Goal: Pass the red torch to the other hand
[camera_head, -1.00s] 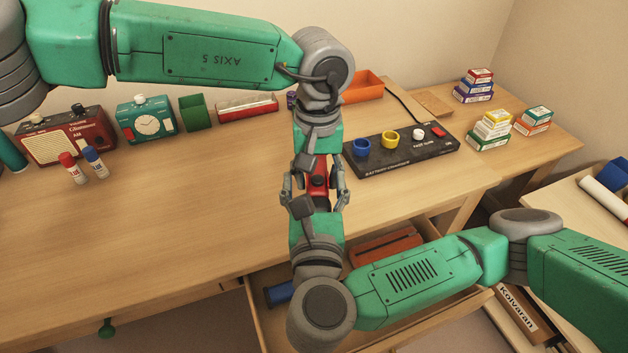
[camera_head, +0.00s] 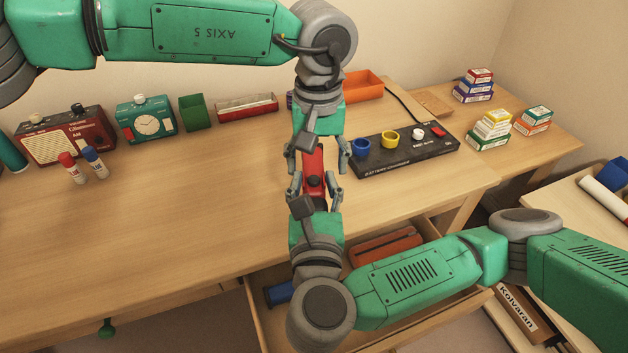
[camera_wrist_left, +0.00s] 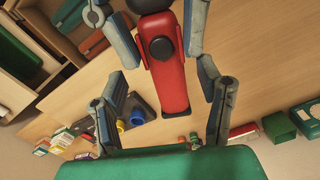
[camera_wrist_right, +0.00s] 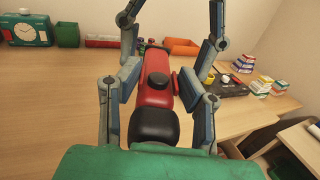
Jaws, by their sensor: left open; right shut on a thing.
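The red torch (camera_head: 314,165) has a red body, a black round button and a black end. It is held above the desk between my two grippers. My right gripper (camera_head: 315,185) is shut on the torch near its black end, which shows close up in the right wrist view (camera_wrist_right: 155,127). My left gripper (camera_head: 317,150) is open around the other end. In the left wrist view its fingers (camera_wrist_left: 165,95) stand apart on both sides of the red body (camera_wrist_left: 169,80), with gaps visible.
A black battery panel (camera_head: 405,150) with coloured cups stands just right of the grippers. An open drawer (camera_head: 262,318) with a red-brown case (camera_head: 385,246) is below my right arm. A radio (camera_head: 70,137), clock (camera_head: 146,120) and glue sticks (camera_head: 95,161) stand at left. The desk's middle is clear.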

